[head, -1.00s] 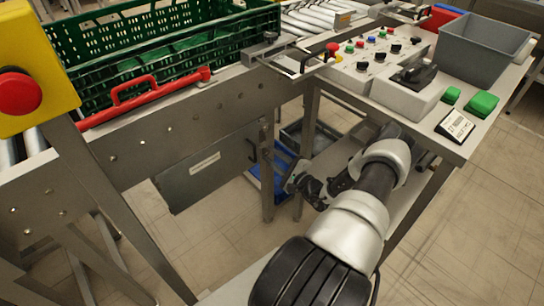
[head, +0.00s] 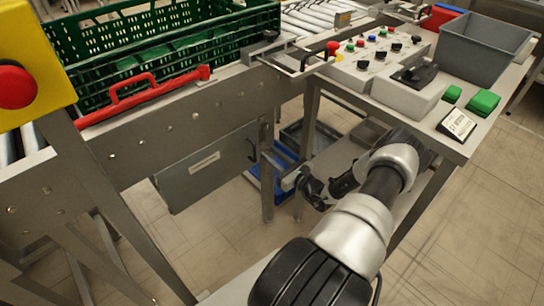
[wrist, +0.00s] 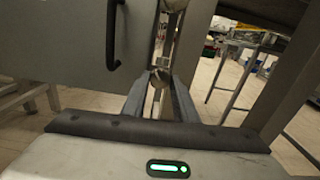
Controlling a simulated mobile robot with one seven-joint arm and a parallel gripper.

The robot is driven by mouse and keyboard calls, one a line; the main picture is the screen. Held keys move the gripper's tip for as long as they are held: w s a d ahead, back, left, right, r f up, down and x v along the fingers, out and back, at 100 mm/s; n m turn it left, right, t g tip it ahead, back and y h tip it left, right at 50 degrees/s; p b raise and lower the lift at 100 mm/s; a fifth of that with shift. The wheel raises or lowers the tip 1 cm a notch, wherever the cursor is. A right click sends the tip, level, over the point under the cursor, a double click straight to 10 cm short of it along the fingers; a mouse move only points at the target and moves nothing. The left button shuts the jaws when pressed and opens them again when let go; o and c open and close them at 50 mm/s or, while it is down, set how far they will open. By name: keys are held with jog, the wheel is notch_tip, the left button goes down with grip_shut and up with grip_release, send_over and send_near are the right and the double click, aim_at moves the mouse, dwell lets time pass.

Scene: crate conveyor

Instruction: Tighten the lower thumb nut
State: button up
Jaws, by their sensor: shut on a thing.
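In the wrist view, the lower thumb nut (wrist: 159,77) is a small roundish metal piece at the edge of the grey panel door. My gripper (wrist: 160,92) has its two fingers on either side of it and is shut on it. A second rounded metal piece (wrist: 175,4) shows above it at the top edge, probably the upper thumb nut. In the head view, my gripper (head: 288,182) is low beside the conveyor leg. The nut is too small to make out there.
The grey panel (wrist: 70,50) with a dark handle (wrist: 113,35) is left of my fingers. A metal leg (head: 267,175) stands close by. The control table (head: 455,150) is above my arm at right. The green crate (head: 170,50) sits on the conveyor.

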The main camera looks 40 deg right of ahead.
jog(key=m, duration=0.3)
jog(key=shift+m, duration=2.1)
jog(key=o, duration=1.1)
jog(key=shift+c, duration=0.2)
jog(key=shift+s, duration=0.1)
jog(key=s+d+p, duration=0.1)
jog(key=s+p, duration=0.1)
jog(key=s, duration=1.5)
jog(key=shift+d, duration=0.2)
